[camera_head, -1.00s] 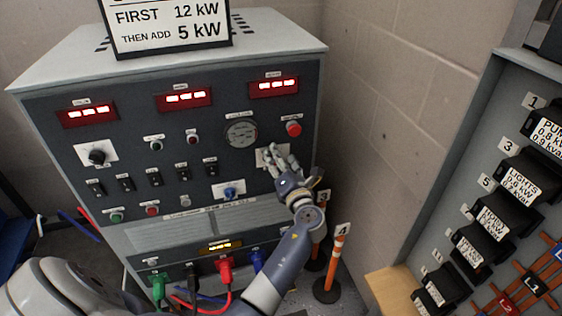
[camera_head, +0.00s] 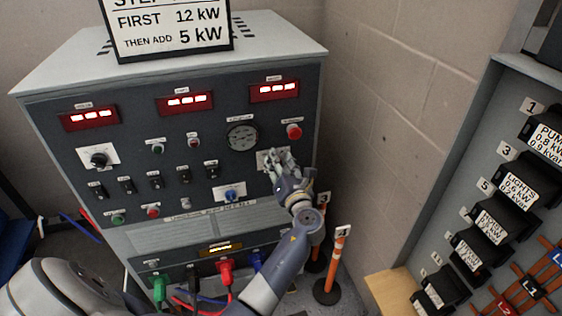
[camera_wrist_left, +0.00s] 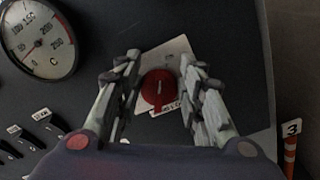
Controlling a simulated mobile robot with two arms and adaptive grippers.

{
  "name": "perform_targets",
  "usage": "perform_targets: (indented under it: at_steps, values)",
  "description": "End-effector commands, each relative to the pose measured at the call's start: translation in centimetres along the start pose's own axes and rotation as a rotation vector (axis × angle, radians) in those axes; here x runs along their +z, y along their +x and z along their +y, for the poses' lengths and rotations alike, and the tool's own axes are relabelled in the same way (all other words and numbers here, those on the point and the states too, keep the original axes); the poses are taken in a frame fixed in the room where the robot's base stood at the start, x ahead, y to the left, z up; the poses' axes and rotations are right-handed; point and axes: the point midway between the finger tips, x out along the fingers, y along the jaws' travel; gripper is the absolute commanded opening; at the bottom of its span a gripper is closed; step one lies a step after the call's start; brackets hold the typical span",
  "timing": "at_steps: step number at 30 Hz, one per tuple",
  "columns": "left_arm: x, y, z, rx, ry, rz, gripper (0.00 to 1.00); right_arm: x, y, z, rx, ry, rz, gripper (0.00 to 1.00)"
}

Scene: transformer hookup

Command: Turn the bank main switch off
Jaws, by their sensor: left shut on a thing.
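A red rotary switch (camera_wrist_left: 159,91) sits on a white plate on the dark panel, at the middle of the left wrist view. Its pointer mark looks about upright in that view, and its small label is only partly readable. In the head view the fingers cover the switch and only part of its white plate (camera_head: 264,157) shows. My left gripper (camera_head: 281,161) is at the panel's right side, below the red push button. In the left wrist view its fingers (camera_wrist_left: 160,88) stand on both sides of the switch, shut on it.
A round gauge (camera_head: 242,137) and a red push button (camera_head: 294,132) are just above the gripper. A blue knob (camera_head: 231,194) is at lower left of it. A block wall (camera_head: 390,120) rises close on the right. Orange posts (camera_head: 336,262) stand at the cabinet's lower right.

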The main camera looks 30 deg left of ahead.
Motion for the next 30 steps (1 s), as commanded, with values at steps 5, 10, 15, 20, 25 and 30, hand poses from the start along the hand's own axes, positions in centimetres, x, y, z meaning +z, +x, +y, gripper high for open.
perform_targets:
  at_steps: [5,10,15,20,25,30]
  values:
    - [0.0,0.0,0.4,0.0,-0.166,0.0,0.12,0.0,-0.3,-0.2,-0.003,0.0,0.0,0.4]
    - [-0.2,0.0,0.6,0.0,-0.328,-0.001,0.12,0.0,-0.2,-0.4,-0.004,0.0,0.0,0.4]
    - [-0.3,0.0,0.8,-0.001,-0.491,0.0,0.12,0.0,0.1,-0.4,-0.004,0.0,0.0,0.4]
    - [-0.5,0.0,1.1,-0.001,-0.643,-0.001,0.12,0.1,0.6,-0.4,-0.004,0.0,0.0,0.4]
    - [-0.8,0.0,1.3,0.0,-0.806,0.0,0.12,0.1,1.4,-0.4,-0.004,0.0,0.0,0.4]
    - [-1.1,0.0,1.5,0.0,-0.963,-0.001,0.12,0.2,2.2,-0.4,-0.004,0.0,0.0,0.4]
